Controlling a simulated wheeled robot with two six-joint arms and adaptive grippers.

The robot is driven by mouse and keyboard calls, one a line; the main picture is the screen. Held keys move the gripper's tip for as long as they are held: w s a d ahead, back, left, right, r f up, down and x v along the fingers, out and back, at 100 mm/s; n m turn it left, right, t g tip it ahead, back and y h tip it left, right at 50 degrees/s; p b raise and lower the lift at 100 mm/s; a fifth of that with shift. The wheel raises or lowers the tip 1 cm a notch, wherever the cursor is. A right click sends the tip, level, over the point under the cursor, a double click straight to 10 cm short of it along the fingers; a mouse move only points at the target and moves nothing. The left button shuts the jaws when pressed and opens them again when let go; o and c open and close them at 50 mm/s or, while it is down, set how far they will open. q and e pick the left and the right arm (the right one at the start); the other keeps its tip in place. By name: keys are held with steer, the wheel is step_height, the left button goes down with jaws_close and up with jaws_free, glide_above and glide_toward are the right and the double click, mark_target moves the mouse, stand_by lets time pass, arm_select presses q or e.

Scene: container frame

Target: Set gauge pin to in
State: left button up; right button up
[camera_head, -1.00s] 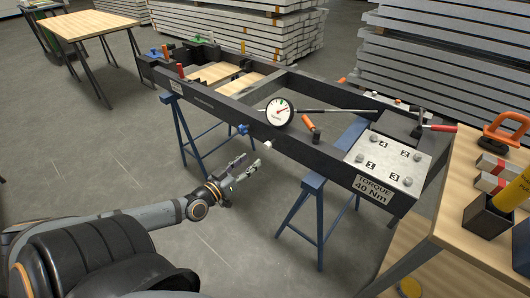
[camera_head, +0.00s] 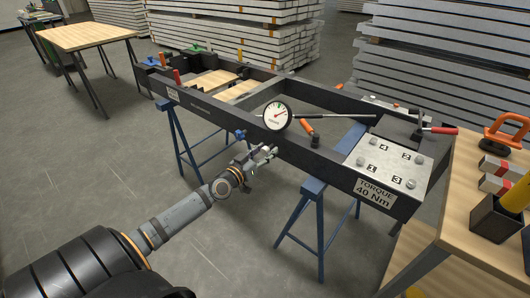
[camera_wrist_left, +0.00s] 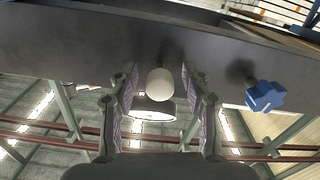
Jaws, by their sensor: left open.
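The gauge pin shows as a white round knob (camera_wrist_left: 158,82) on a short stem from the side of the dark beam in the left wrist view. My left gripper (camera_wrist_left: 158,76) is open, with one finger on each side of the knob and a visible gap to both. In the head view my left gripper (camera_head: 266,152) is at the beam's near side, just below the round dial gauge (camera_head: 276,115), and largely hides the knob. The gauge has a white face and a red needle. My right gripper is not in view.
A blue star-shaped knob (camera_head: 239,134) sits on the beam close beside my left gripper; it also shows in the left wrist view (camera_wrist_left: 265,96). Blue trestles (camera_head: 315,187) carry the frame. An orange-handled clamp (camera_head: 307,127) stands right of the gauge. A wooden bench (camera_head: 458,205) is at right.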

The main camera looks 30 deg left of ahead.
arm_select(q)
jaws_close()
steer(key=shift+w, duration=0.1)
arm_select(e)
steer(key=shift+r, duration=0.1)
arm_select(q)
steer(key=shift+w, duration=0.1)
steer(key=shift+c, duration=0.6)
jaws_free()
steer(key=shift+o, duration=0.6)
steer(key=s, duration=1.2)
steer(key=shift+a, duration=0.4)
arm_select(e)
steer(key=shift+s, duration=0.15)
